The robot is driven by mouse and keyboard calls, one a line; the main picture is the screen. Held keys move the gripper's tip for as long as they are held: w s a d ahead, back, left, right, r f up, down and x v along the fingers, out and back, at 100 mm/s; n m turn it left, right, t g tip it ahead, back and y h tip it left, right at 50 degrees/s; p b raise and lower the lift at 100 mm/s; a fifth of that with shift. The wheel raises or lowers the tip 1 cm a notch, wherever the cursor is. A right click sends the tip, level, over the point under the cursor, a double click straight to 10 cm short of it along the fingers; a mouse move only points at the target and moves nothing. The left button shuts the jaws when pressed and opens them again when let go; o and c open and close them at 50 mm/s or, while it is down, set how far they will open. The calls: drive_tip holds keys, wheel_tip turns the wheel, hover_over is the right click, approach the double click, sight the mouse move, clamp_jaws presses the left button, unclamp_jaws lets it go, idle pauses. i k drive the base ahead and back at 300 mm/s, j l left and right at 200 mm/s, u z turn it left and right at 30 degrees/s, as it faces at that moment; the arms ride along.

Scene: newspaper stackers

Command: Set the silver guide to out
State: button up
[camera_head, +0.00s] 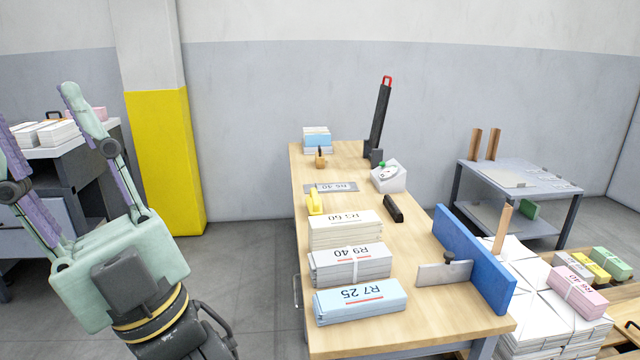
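The silver guide (436,275) is a small flat metal plate with a dark knob (451,257) at its upper right. It stands upright at the near right of the wooden table (425,328), in front of the long blue fence (474,262). Its left end juts over the tabletop. I cannot tell how it joins the fence. My gripper (38,125) is at the far left, pointing up, well away from the guide. Its fingers are wide apart with nothing between them; the left finger is cut off by the picture edge.
Paper bundles (360,302) line the table's left side. A black bar (393,208), a white dial device (388,177) and a tall black lever (379,118) stand farther back. White paper stacks (545,305) lie right of the fence. Tabletop left of the guide's end is partly clear.

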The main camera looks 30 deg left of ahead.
sight(444, 273)
drive_tip(key=i+j, duration=0.2)
drive_tip(key=j, duration=0.25)
drive_tip(key=i+j, duration=0.25)
drive_tip(key=j, duration=0.15)
drive_tip(key=i+j, duration=0.2)
drive_tip(key=j, duration=0.25)
drive_tip(key=i+j, duration=0.2)
drive_tip(key=j, duration=0.25)
drive_tip(key=i+j, duration=0.25)
drive_tip(key=j, duration=0.2)
drive_tip(key=i+j+u, duration=0.1)
drive_tip(key=j, duration=0.3)
drive_tip(key=i+z, duration=0.1)
drive_tip(key=z, duration=0.75)
